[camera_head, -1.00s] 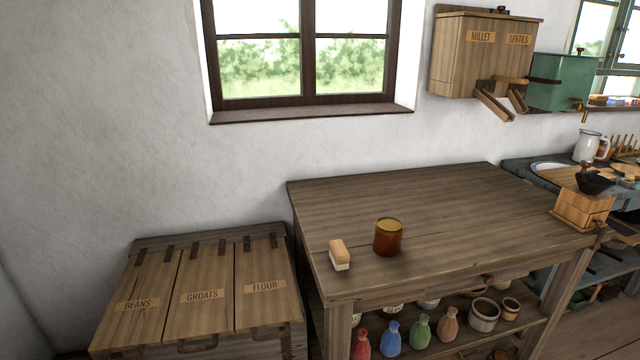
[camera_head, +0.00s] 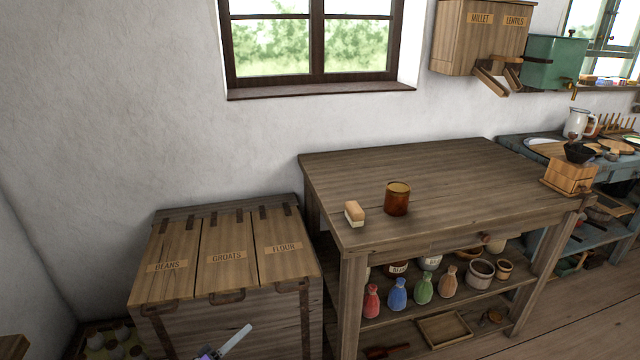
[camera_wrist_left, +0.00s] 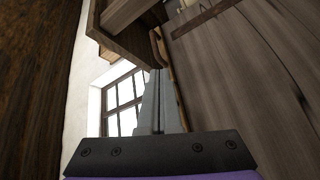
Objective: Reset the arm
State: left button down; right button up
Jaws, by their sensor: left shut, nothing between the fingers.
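My left gripper (camera_head: 236,340) shows at the bottom of the head view, in front of the wooden bin chest. Its pale fingers also show in the left wrist view (camera_wrist_left: 158,105), pressed together with nothing between them. Wooden surfaces stand close on both sides of the fingers there, and a window shows behind. Most of my left arm is out of the head view. My right gripper is not in view.
The chest (camera_head: 237,297) has lids marked BEANS, GROATS and FLOUR, all closed. Right of it stands a wooden table (camera_head: 440,180) with a brown jar (camera_head: 397,198) and a brush (camera_head: 355,214). Several small cloth-like bottles stand on its shelf.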

pick_arm(q)
jog(key=s+d+r+m+g+y, duration=0.1)
jog(key=s+d+r+g+y, duration=0.3)
jog(key=s, duration=0.3)
jog(key=s+d+r+m+g+y, duration=0.1)
jog(key=s+d+r+g, duration=0.25)
jog(key=s+d, duration=0.35)
jog(key=s+a+f+m+g+y, duration=0.1)
jog(key=s+a+y, duration=0.3)
jog(key=s, duration=0.7)
jog(key=s+a+m+g+y, duration=0.1)
jog(key=s+a+g+y, duration=0.2)
jog(key=s, duration=0.8)
notch_tip(320, 180, up, 29)
jog(key=t+y+p, duration=0.1)
jog(key=t+p, duration=0.1)
jog(key=p, duration=2.4)
jog(key=shift+w+a+y+p, duration=0.15)
jog(key=shift+a+y+p, duration=0.15)
jog(key=shift+a+p, duration=0.1)
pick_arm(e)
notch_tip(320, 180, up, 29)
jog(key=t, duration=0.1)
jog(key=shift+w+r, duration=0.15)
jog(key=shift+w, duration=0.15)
pick_arm(q)
jog(key=shift+r+t, duration=0.1)
jog(key=shift+t, duration=0.15)
